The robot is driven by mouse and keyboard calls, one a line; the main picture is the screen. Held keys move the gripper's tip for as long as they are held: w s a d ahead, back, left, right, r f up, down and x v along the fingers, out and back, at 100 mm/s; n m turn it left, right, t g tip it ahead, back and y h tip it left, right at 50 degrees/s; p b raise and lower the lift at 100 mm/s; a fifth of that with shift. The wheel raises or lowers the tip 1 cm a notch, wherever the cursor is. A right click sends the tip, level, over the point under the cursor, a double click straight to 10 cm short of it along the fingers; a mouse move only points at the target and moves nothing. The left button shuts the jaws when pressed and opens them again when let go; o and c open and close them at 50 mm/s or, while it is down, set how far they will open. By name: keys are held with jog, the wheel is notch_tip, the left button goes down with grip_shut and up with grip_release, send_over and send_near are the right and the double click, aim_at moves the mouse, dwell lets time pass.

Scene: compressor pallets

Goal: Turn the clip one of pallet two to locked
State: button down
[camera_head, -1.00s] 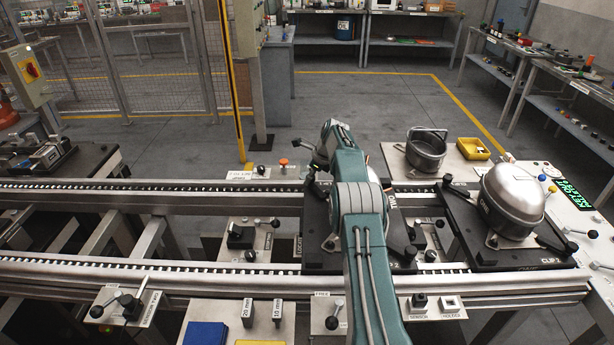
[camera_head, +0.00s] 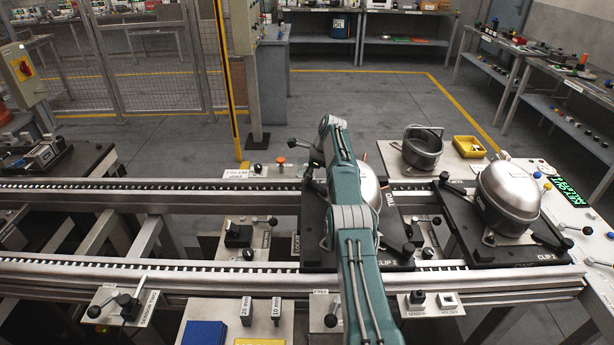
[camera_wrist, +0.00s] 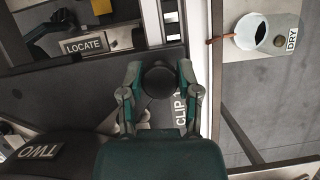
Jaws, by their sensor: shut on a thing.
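Pallet two (camera_head: 318,225) is a dark plate on the conveyor, with a silver domed compressor (camera_head: 368,188) on it, partly behind my arm. In the wrist view, the "TWO" label (camera_wrist: 40,152) shows at lower left. The "CLIP 1" label (camera_wrist: 181,108) is just right of a round black knob (camera_wrist: 158,82), the clip one handle end. My gripper (camera_wrist: 158,70) has its two teal fingers on either side of this knob, shut on it. In the head view, my arm hides the grip.
Another pallet (camera_head: 470,225) with a silver compressor (camera_head: 508,198) stands close to the right. A "LOCATE" plate (camera_wrist: 85,45) is at upper left in the wrist view. A white cup (camera_wrist: 250,32) by a "DRY" label lies beyond the rail. The conveyor left of pallet two is clear.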

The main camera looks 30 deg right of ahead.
jog(key=shift+d+r, duration=0.1)
jog(key=shift+d, duration=0.05)
jog(key=shift+c, duration=1.5)
grip_release()
jog(key=shift+w+m, duration=0.1)
jog(key=shift+m, duration=0.3)
jog(key=shift+m+t, duration=0.4)
jog(key=shift+m, duration=0.3)
